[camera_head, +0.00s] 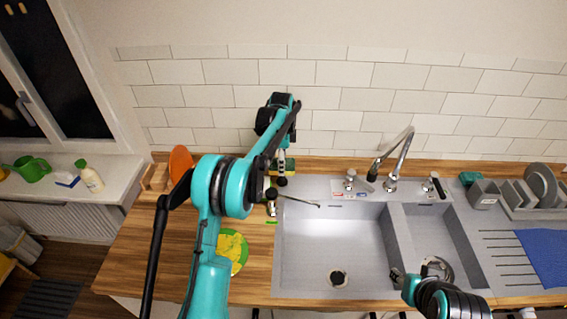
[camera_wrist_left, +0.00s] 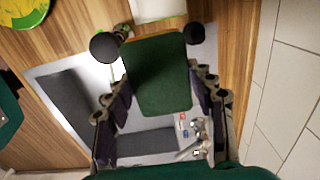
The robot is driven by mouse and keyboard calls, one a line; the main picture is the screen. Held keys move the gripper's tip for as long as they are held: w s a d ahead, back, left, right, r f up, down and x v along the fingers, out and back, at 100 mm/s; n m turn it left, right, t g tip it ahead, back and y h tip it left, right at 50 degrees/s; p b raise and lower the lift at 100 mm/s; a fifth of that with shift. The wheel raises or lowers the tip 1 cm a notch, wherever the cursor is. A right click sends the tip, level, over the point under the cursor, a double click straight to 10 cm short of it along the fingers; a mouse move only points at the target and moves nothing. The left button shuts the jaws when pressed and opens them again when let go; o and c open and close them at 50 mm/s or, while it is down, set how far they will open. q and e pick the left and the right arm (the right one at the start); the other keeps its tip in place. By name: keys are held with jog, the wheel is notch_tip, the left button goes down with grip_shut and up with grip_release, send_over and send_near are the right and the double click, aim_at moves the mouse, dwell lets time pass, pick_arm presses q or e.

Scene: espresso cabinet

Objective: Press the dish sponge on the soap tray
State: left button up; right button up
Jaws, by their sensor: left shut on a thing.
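A dark green dish sponge (camera_wrist_left: 158,75) fills the space between the fingers of my left gripper (camera_wrist_left: 149,39) in the left wrist view, and the gripper is shut on it. In the head view my left gripper (camera_head: 276,187) points down over the counter just left of the sink, with the arm partly covering it. A pale, flat-edged piece (camera_wrist_left: 158,10) shows just past the fingertips and may be the soap tray; the sponge hides the contact. My right gripper (camera_head: 418,273) is low over the right basin, its fingers unclear.
A double sink (camera_head: 330,245) with a tall faucet (camera_head: 393,165) lies right of the left gripper. A dish rack (camera_head: 520,195) stands far right. The tiled wall is close behind.

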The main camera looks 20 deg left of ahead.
pick_arm(q)
jog(key=a+f, duration=0.1)
jog(key=a, duration=0.2)
jog(key=a+f, duration=0.2)
jog(key=a, duration=0.2)
jog(key=s+a+f, duration=0.1)
jog(key=a+f, duration=0.1)
jog(key=a, duration=0.2)
jog(key=shift+f+b, duration=1.35)
jog(key=shift+f, duration=1.05)
jog(key=shift+f+b, duration=0.8)
jog(key=shift+f, duration=0.3)
jog(key=shift+r, duration=0.1)
jog(key=shift+r+p, duration=1.8)
jog(key=shift+r, duration=1.65)
